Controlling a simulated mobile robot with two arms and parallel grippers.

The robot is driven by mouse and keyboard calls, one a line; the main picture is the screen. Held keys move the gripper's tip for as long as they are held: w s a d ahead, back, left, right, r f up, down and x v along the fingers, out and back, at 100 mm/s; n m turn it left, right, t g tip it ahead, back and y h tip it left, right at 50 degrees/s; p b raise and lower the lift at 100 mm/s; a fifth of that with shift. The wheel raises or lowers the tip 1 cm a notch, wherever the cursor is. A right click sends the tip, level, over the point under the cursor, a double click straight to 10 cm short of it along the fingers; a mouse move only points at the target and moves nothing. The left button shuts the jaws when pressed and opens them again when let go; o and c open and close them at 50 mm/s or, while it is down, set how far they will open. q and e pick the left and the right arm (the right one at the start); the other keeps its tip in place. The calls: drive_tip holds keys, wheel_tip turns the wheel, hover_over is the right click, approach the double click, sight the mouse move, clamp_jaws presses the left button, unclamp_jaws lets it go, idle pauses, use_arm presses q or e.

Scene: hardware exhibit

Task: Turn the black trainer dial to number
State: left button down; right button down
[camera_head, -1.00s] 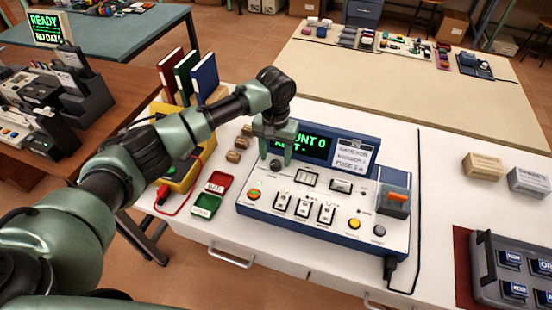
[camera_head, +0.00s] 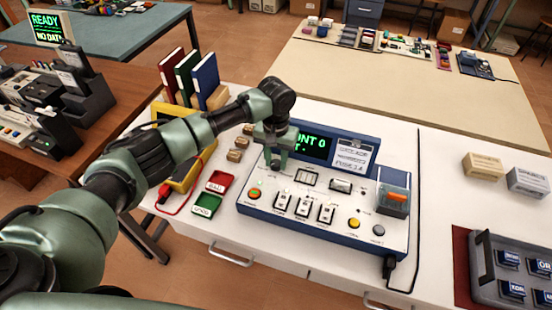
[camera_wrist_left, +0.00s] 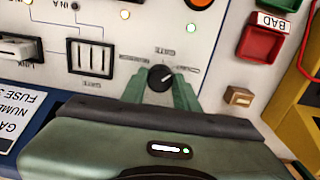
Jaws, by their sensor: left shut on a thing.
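The trainer (camera_head: 322,215) is a white and blue panel box on the white table. Its small round black dial (camera_wrist_left: 160,77) with a white pointer mark shows in the left wrist view. My left gripper (camera_head: 277,163) reaches down to the upper left of the panel. In the left wrist view its green fingers (camera_wrist_left: 172,88) are shut on the dial. In the head view the gripper mostly hides the dial and covers the left part of the green-lit display (camera_head: 314,145). A 0 shows at the end of the top line. My right gripper is out of view.
A red tray (camera_head: 219,182) and a green tray (camera_head: 205,205) lie left of the trainer, beside a yellow meter (camera_head: 178,180).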

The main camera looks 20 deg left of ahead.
use_arm(q)
drive_tip(key=n+p, duration=0.2)
drive_tip(key=p, duration=0.1)
drive_tip(key=n+p, duration=0.5)
drive_tip(key=p, duration=0.2)
drive_tip(key=shift+r+n, duration=0.25)
drive_tip(key=shift+n, duration=0.15)
drive_tip(key=n+p, duration=0.2)
drive_tip(key=shift+n, duration=0.4)
drive_tip(key=n+p, duration=0.2)
drive_tip(key=n, duration=0.1)
drive_tip(key=shift+f, duration=0.1)
drive_tip(key=shift+w+f+n+p, duration=0.1)
drive_tip(key=shift+n+p, duration=0.5)
drive_tip(key=shift+n, duration=1.5)
drive_tip(key=c, duration=1.1)
unclamp_jaws()
drive_tip(key=shift+o, duration=0.2)
